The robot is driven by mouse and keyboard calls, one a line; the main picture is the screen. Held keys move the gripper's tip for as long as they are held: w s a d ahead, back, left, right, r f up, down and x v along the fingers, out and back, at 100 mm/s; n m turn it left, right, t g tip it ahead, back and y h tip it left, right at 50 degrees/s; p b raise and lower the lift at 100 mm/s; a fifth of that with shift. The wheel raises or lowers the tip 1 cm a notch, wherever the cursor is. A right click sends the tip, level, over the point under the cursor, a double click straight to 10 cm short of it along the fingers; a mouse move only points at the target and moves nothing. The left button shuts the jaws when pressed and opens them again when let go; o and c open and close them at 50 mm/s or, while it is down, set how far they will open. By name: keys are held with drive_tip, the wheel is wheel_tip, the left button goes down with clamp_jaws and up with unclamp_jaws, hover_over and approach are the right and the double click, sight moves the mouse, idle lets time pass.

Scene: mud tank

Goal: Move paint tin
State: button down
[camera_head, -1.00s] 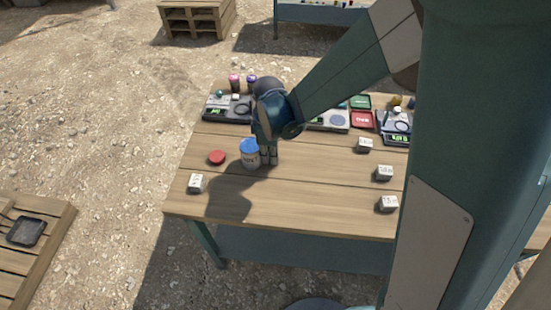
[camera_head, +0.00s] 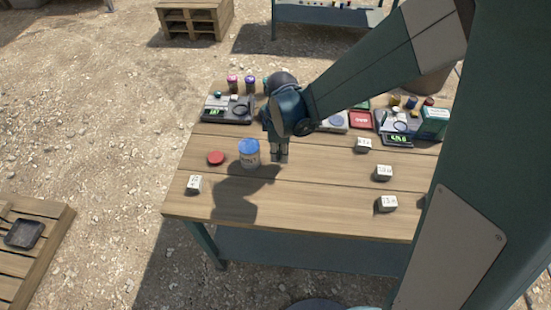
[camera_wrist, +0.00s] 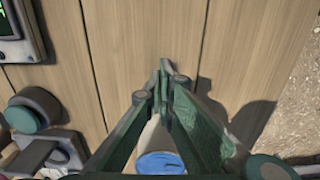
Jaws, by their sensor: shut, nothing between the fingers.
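The paint tin (camera_head: 249,155), white with a blue lid, stands upright on the wooden table (camera_head: 290,215), left of my gripper. My gripper (camera_head: 279,158) is shut and empty, pointing down just to the right of the tin. In the wrist view the blue lid of the tin (camera_wrist: 160,163) shows at the bottom, partly hidden by the fingers. The closed fingertips (camera_wrist: 162,75) are over bare planks there.
A red disc (camera_head: 216,158) lies left of the tin. Several pale labelled blocks (camera_head: 384,172) stand on the table. Scales (camera_head: 229,110) and small jars line the back edge. The front middle is clear.

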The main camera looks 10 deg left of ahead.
wheel_tip(320, 180, up, 8)
drive_tip(key=p, duration=0.1)
idle(0.4)
drive_tip(key=shift+d+r, duration=0.1)
idle(0.4)
drive_tip(key=s+d+r+m+t, duration=0.2)
drive_tip(key=d+r+m, duration=0.2)
drive_tip(key=d+r, duration=0.25)
drive_tip(key=s+d+r+m+t, duration=0.1)
drive_tip(key=s+d+r+m, duration=0.3)
drive_tip(key=d, duration=0.4)
drive_tip(key=s+d+r+m+t, duration=0.2)
drive_tip(key=s+d+m, duration=0.2)
drive_tip(key=d+m, duration=0.1)
drive_tip(key=s+d+r+m+t, duration=0.2)
drive_tip(key=s+d+m, duration=0.3)
drive_tip(key=d, duration=0.3)
drive_tip(key=shift+r, duration=0.8)
idle(3.0)
